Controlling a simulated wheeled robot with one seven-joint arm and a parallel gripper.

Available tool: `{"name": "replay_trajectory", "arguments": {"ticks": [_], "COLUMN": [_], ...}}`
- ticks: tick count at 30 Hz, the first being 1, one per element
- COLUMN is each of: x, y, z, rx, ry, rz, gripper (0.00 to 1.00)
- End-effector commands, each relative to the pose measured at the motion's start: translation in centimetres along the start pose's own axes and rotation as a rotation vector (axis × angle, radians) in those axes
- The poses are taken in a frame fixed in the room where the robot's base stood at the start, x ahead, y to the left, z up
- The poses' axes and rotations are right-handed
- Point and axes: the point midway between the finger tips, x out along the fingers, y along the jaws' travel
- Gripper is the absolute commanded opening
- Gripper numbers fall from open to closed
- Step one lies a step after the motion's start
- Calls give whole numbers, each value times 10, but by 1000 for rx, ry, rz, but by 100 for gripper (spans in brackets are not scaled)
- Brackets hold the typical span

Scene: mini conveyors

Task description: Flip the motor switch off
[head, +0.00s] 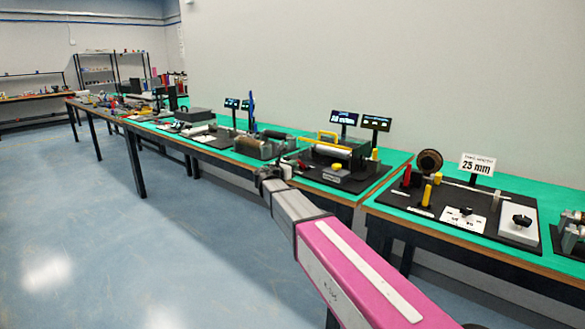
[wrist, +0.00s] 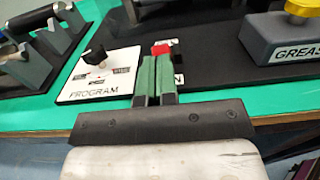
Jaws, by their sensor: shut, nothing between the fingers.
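A red switch part (wrist: 161,48) shows in the wrist view just past my fingertips, on a small white plate (wrist: 178,79). The plate's lettering is mostly covered by my fingers; only a letter like "N" shows, so I cannot read which switch it is or its position. My gripper (wrist: 155,60) is shut and empty, its two green-padded fingers side by side. The tips overlap the red part's lower edge; I cannot tell whether they touch. In the head view my gripper (head: 267,176) is at the table's front edge, left of the black conveyor board (head: 325,180).
Left of my fingers is a white "PROGRAM" panel (wrist: 72,92) with a black knob (wrist: 94,54). To the right is a grey "GREASE" box (wrist: 290,45) with a yellow knob (wrist: 303,9). A conveyor with a yellow bar (head: 326,135) stands behind. The floor in front is clear.

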Motion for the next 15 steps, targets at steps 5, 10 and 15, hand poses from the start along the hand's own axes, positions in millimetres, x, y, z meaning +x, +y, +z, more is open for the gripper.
{"name": "replay_trajectory", "arguments": {"ticks": [5, 10, 15], "x": [1, 3, 7], "y": [0, 0, 0], "z": [3, 7, 13], "rx": [0, 1, 2], "ry": [29, 67, 146], "rz": [0, 0, 0], "gripper": [0, 0, 0]}}
